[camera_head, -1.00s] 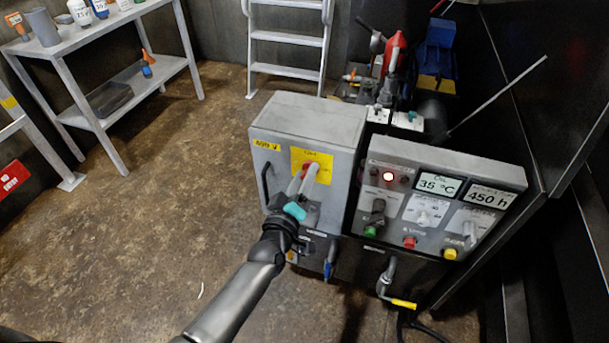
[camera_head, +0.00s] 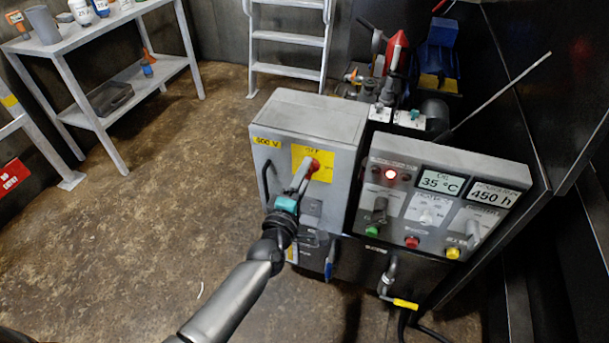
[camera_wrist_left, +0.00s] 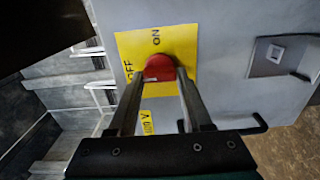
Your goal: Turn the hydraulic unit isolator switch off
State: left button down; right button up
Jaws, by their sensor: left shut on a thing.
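The red isolator switch (camera_head: 314,164) sits on a yellow plate (camera_head: 325,174) on the front of a grey cabinet (camera_head: 340,195). My left gripper (camera_head: 309,168) reaches it from the front and is shut on it. In the left wrist view the red knob (camera_wrist_left: 160,67) is between the two fingertips (camera_wrist_left: 160,74), over the yellow plate (camera_wrist_left: 127,42). The plate's ON mark shows above the knob, and OFF shows to its left. The fingers partly hide the switch, so its exact setting is unclear. My right gripper is not in view.
A control panel (camera_head: 398,222) with a lit red lamp, knobs and displays stands right of the cabinet. The cabinet has a black handle (camera_head: 264,182) near its left edge. A shelf table (camera_head: 110,35) and steps (camera_head: 288,40) stand behind. Open floor lies at left.

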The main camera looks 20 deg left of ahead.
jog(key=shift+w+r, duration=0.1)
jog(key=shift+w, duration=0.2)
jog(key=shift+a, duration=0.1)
pick_arm(q)
jog(key=shift+c, duration=1.6)
grip_release()
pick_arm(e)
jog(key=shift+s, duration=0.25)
pick_arm(q)
jog(key=s+p, duration=0.2)
jog(key=s, duration=1.3)
jog(key=shift+s+a+p, duration=0.15)
jog(key=shift+a+p, duration=0.1)
jog(key=shift+p, duration=0.05)
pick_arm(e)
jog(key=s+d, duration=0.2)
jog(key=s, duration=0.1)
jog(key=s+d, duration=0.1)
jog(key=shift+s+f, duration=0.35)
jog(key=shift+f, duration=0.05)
